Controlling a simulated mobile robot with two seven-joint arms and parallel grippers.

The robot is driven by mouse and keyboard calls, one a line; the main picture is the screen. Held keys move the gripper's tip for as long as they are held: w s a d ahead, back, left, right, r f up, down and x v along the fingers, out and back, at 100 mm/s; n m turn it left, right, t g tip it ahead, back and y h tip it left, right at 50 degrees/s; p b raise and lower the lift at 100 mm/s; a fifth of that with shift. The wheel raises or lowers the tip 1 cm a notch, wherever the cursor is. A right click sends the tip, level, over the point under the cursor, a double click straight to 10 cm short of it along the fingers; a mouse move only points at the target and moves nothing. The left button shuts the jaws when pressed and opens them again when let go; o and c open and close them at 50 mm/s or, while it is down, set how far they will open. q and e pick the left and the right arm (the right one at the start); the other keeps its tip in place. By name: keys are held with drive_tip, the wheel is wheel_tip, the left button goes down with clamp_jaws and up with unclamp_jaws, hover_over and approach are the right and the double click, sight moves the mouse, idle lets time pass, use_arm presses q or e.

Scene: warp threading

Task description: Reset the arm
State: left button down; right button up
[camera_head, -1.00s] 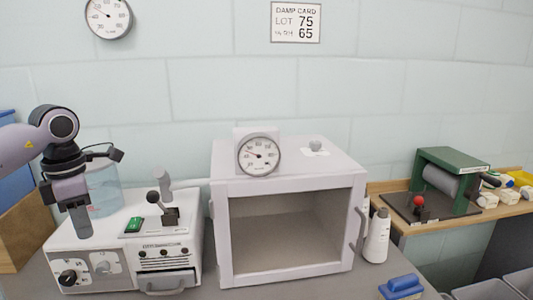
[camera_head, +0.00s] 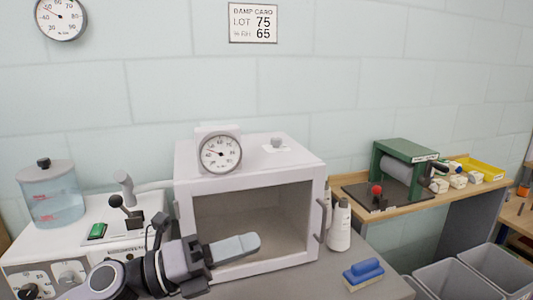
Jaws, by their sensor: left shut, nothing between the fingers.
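My left gripper (camera_head: 236,248) is shut and empty. Its fingers point right, in front of the lower part of the white cabinet (camera_head: 262,262). The arm comes in from the bottom left and hides part of the white control unit (camera_head: 75,212). My right gripper is not in view.
The cabinet has an open front and a dial gauge (camera_head: 220,153) on top. A water tank (camera_head: 51,193) stands at the left. White bottles (camera_head: 340,228) and a blue brush (camera_head: 363,273) are right of the cabinet. A green press (camera_head: 404,168) stands on the wooden side bench (camera_head: 415,206). Grey bins (camera_head: 455,281) are bottom right.

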use_arm(q)
drive_tip(key=w+a+f+n+t+y, duration=0.15)
drive_tip(key=a+n+t+y, duration=0.5)
drive_tip(key=n+t, duration=0.85)
drive_tip(key=s+a+f+n+g+y, duration=0.3)
drive_tip(key=a+f+n+g+y, duration=0.4)
drive_tip(key=f+n+y, duration=0.65)
drive_tip(key=s+a+f+n+g+h, duration=0.1)
drive_tip(key=s+a+f+n+g, duration=0.3)
drive_tip(key=s+f, duration=0.5)
drive_tip(key=s+a+f+n+g+h, duration=0.15)
drive_tip(key=s+f+n+g, duration=0.45)
drive_tip(key=s, duration=0.7)
drive_tip(key=w+d+f+m+t, duration=0.2)
drive_tip(key=w+f+t, duration=0.4)
drive_tip(key=w+f, duration=0.1)
drive_tip(key=shift+d+f+h, duration=0.25)
drive_tip(key=shift+d+h, duration=0.1)
drive_tip(key=shift+h, duration=0.1)
